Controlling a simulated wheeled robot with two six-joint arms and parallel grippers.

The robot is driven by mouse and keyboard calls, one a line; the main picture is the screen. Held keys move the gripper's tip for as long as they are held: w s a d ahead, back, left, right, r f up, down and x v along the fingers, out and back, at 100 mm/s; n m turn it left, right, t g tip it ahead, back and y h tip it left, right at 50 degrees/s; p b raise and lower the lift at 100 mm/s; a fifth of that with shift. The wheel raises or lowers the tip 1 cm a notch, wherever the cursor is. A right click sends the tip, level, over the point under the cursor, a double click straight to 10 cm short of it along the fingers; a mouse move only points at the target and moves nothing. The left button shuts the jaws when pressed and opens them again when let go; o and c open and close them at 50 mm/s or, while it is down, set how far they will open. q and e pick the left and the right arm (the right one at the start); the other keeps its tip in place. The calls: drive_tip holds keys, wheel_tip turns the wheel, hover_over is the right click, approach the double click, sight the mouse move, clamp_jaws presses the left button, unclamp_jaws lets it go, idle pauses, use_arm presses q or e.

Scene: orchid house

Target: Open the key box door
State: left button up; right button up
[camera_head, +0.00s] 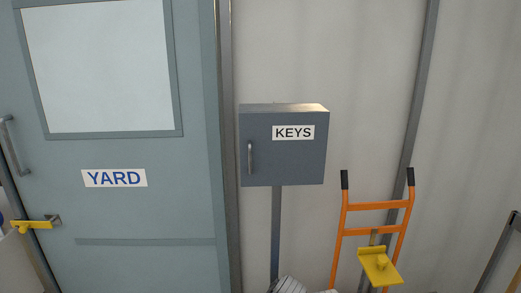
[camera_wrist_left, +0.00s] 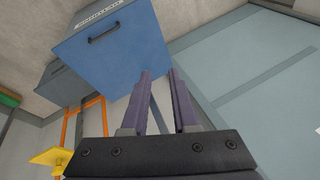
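The grey key box (camera_head: 282,165) is fixed at the wall on a post, right of the yard door, in the head view. Its front carries a KEYS label (camera_head: 293,132) and an upright bar handle (camera_head: 250,158) at the left. The front looks shut. My left gripper (camera_wrist_left: 160,75) shows in the left wrist view, its two fingers apart with nothing held between them. It is not touching the handle in that view. A blue box (camera_wrist_left: 125,50) with a handle and label fills the top there; I cannot tell whether it is the key box. My right gripper is in neither view.
The yard door (camera_head: 125,215) with a window stands to the left. An orange hand truck (camera_head: 375,206) with a yellow piece (camera_head: 380,266) stands to the lower right. A striped thing at the bottom edge is mostly cut off.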

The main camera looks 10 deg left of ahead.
use_arm(q)
drive_tip(key=w+a+r+n+t+y+p, duration=0.2)
drive_tip(key=w+a+r+p, duration=0.1)
drive_tip(key=w+r, duration=0.3)
drive_tip(key=w+a+r+n+t+y+p, duration=0.1)
drive_tip(key=w+a+r+n+t+p, duration=0.2)
drive_tip(key=r, duration=0.6)
drive_tip(key=t+y+p, duration=0.1)
drive_tip(key=t+p, duration=0.7)
approach(250, 161)
drive_tip(key=w, duration=0.3)
drive_tip(key=shift+n, duration=0.3)
drive_tip(key=shift+s+a+x, duration=0.1)
drive_tip(key=shift+a+x, duration=0.1)
drive_tip(key=shift+x, duration=1.1)
drive_tip(key=shift+s+a+x, duration=0.1)
drive_tip(key=shift+a+x, duration=0.05)
drive_tip(key=shift+x, duration=1.2)
drive_tip(key=shift+s+a+x, duration=0.1)
drive_tip(key=shift+a+x, duration=0.1)
drive_tip(key=shift+x, duration=1.1)
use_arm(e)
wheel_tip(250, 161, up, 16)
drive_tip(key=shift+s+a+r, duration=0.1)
use_arm(q)
clamp_jaws()
